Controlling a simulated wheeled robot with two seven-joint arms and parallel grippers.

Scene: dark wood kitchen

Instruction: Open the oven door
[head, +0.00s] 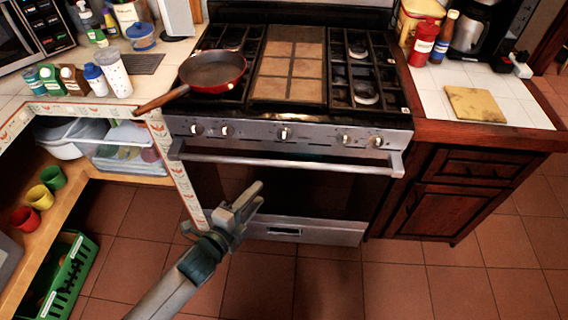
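The oven (285,142) is a steel range with a dark glass door (320,190), which looks shut. A long horizontal steel handle (290,161) runs across the top of the door, below the knobs. My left gripper (260,194) is in front of the left half of the door, below the handle and apart from it in the picture. Its two fingers point up and right with a small gap between them, and it holds nothing. My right gripper is not in view.
A red pan (212,71) sits on the left burners, its wooden handle (161,101) jutting past the front edge. Open shelves with cups and a green crate (66,280) stand left. A dark wood cabinet (449,190) stands right. The tiled floor (400,285) ahead is clear.

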